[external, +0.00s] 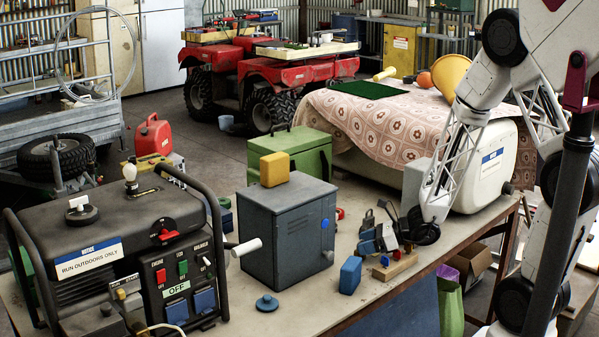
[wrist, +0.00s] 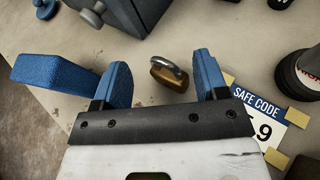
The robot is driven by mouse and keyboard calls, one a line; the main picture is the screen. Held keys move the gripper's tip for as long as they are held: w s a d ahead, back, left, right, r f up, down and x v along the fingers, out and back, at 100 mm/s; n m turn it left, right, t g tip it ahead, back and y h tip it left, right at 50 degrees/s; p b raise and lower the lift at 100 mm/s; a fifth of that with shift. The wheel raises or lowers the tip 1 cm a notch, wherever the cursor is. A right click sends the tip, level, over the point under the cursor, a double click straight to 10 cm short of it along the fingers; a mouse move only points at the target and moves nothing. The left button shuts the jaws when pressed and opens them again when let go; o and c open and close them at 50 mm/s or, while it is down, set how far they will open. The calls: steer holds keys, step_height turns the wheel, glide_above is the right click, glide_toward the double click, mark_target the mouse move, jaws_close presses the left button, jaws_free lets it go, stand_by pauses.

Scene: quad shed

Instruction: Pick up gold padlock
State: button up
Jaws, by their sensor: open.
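The gold padlock (wrist: 168,76) lies on the bench top in the wrist view, its grey shackle toward the top of the picture. My gripper (wrist: 160,62) is open, with one blue finger on each side of the padlock in the picture. Gaps of bench top show between the padlock and both fingers, so neither appears to touch it. The height of the fingers above the bench is hard to tell. In the external view my gripper (external: 377,238) is low over the bench's right part, and I cannot make out the padlock there.
A blue block (external: 350,275) stands close by; it also shows beside the left finger (wrist: 48,75). A grey metal box (external: 285,235) is left of the gripper. A safe code card (wrist: 262,108) lies right of the right finger. A wooden block (external: 395,265) sits near the bench edge.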

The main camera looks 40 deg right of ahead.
steer(key=shift+x, duration=1.25)
steer(key=shift+r, duration=0.1)
steer(key=shift+c, duration=0.2)
steer(key=c, duration=0.8)
steer(key=shift+r, duration=0.1)
steer(key=shift+r, duration=4.95)
